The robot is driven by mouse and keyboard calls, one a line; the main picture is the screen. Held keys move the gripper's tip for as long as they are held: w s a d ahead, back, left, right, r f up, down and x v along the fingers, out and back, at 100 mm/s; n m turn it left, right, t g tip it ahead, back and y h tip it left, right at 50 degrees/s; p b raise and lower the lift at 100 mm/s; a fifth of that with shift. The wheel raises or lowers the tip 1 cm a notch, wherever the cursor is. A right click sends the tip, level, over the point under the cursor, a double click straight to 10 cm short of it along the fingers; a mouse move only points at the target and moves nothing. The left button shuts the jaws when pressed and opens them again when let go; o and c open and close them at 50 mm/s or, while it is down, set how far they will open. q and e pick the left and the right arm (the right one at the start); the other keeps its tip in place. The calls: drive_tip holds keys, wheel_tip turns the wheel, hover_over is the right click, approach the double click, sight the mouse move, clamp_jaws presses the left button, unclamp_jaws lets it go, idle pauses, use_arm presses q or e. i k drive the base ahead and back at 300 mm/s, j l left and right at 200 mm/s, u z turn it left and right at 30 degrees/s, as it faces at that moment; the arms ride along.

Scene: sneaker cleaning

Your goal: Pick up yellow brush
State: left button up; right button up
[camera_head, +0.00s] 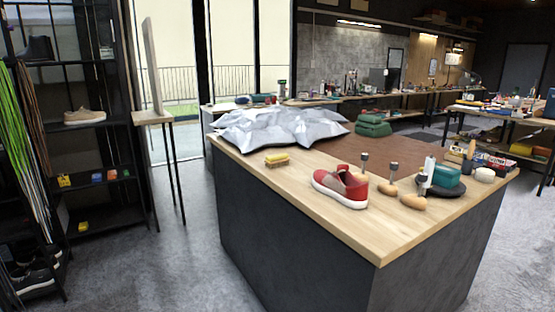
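The yellow brush (277,159) lies on the wooden worktable (330,226), near its left edge. Its upper part is yellow and a tan strip shows below. It lies in front of a crumpled silver-grey sheet (280,128) and to the left of a red sneaker (342,188), apart from both. Nothing covers the brush. Neither of my grippers shows in the head view.
Wooden-based tools (413,203), a teal box (446,176) and a white round item (485,175) stand on the table's right part. Folded green cloths (373,125) lie behind. A black shelf (98,150) and a small stand (153,118) are left. Grey floor (190,260) is clear between.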

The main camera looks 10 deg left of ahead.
sight(280, 160)
drive_tip(key=i+j+z, duration=0.3)
drive_tip(key=i+j, duration=0.55)
